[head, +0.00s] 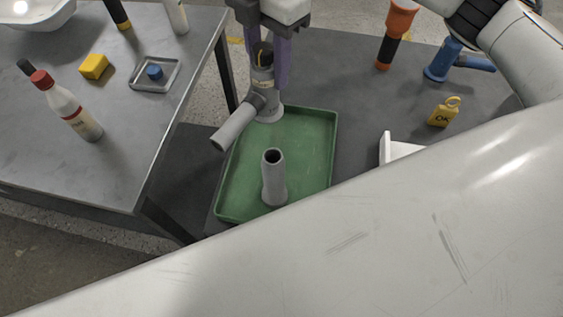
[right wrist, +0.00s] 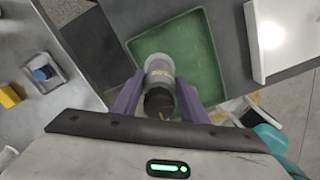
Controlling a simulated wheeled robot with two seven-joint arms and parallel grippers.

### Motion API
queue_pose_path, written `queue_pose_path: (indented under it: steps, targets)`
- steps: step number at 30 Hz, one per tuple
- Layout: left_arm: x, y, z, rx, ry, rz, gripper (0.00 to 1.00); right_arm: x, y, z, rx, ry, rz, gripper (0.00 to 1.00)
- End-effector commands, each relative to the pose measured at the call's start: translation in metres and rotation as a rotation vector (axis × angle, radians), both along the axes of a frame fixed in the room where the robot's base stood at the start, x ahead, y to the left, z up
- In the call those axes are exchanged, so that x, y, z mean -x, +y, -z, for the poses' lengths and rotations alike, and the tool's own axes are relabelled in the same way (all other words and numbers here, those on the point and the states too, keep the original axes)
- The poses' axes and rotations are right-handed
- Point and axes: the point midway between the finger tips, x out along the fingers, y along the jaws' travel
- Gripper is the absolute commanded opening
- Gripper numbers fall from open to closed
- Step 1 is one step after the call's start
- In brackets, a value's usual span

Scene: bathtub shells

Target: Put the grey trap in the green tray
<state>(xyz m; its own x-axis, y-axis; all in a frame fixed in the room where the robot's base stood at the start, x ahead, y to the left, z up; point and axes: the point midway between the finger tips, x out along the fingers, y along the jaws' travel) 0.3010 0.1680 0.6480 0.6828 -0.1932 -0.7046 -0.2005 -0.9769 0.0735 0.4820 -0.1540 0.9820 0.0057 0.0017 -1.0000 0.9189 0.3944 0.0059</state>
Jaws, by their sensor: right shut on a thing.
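My right gripper (head: 268,55) is shut on the grey trap (head: 265,92), an upright grey pipe with a side branch pointing down to the left. The trap's flared foot is over the far left part of the green tray (head: 318,150); I cannot tell whether it touches the tray floor. A grey tube (head: 273,180) stands upright in the nearer part of the tray. In the right wrist view the purple fingers (right wrist: 158,98) grip the trap (right wrist: 158,66) against the green tray (right wrist: 205,60). The left gripper is not in view.
A grey table (head: 130,150) at left holds a red-capped bottle (head: 68,108), a yellow block (head: 94,66) and a small dish (head: 170,76) with a blue piece. Right of the tray are a white object (head: 398,148), a yellow OK tag (head: 440,114) and blue (head: 440,65) and orange (head: 400,20) parts.

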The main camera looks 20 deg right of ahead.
Motion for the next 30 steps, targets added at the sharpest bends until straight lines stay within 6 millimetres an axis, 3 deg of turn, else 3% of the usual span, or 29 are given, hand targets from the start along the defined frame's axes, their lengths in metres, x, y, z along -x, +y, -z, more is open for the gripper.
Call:
queue_pose_path:
  steps: [6, 11, 30]
  targets:
    - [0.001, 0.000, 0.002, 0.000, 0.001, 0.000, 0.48, -0.011, 0.009, -0.003, 0.000, 0.004, -0.277, 0.00]
    - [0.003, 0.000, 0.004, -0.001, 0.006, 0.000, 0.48, -0.013, 0.010, 0.000, 0.001, 0.007, -0.363, 0.00]
    - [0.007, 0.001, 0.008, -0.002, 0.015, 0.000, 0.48, -0.013, 0.010, 0.090, 0.003, 0.009, -0.374, 0.00]
